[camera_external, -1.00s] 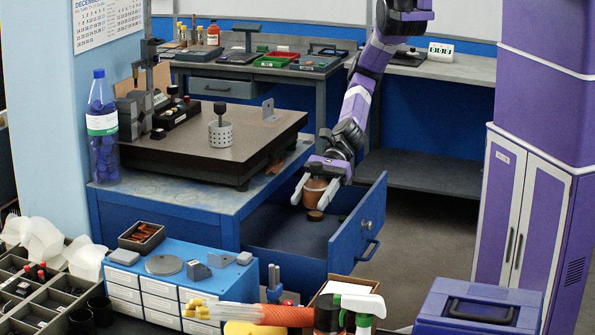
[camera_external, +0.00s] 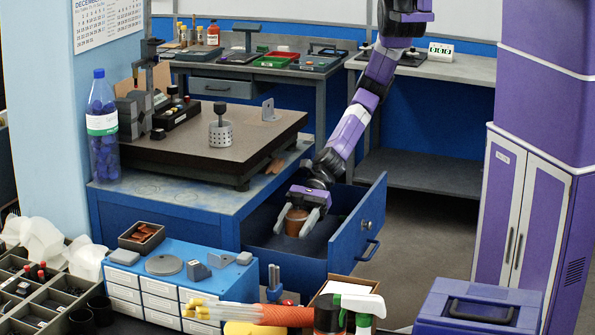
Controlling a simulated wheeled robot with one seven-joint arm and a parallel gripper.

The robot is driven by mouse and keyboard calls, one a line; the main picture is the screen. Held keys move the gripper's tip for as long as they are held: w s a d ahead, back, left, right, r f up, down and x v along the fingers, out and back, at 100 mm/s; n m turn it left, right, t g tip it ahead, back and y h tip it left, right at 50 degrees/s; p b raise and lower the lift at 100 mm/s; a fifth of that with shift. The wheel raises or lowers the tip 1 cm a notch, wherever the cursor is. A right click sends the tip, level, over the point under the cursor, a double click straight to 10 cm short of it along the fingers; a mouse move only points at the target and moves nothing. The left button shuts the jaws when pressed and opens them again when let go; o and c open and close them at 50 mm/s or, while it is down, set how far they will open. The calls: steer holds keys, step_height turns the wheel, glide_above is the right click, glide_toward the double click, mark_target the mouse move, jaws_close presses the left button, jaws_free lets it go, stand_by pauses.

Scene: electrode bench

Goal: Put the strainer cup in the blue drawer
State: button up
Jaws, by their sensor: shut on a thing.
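The blue drawer (camera_external: 345,240) is pulled open from the bench, its front facing right. My gripper (camera_external: 296,226) is inside the drawer opening, pointing down, shut on a copper-brown cup (camera_external: 295,220). The cup is upright and low in the drawer; I cannot tell whether it touches the bottom. A perforated pale metal cup (camera_external: 220,134) with a dark knob above it, which looks like a strainer cup, stands on the brown granite plate (camera_external: 190,152), apart from my gripper.
The blue drawer cabinet (camera_external: 185,275) and a spray bottle (camera_external: 360,304) stand in front. A purple case (camera_external: 480,305) is at the lower right. A clear bottle with blue contents (camera_external: 103,130) stands at the bench's left. Floor right of the drawer is clear.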

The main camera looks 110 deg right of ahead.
step_height(320, 180, down, 8)
steer(key=shift+f, duration=0.15)
stand_by(0.3)
steer(key=shift+f, duration=0.15)
steer(key=o, duration=1.5)
steer(key=shift+o, duration=0.2)
steer(key=b+v, duration=0.2)
steer(key=v, duration=1)
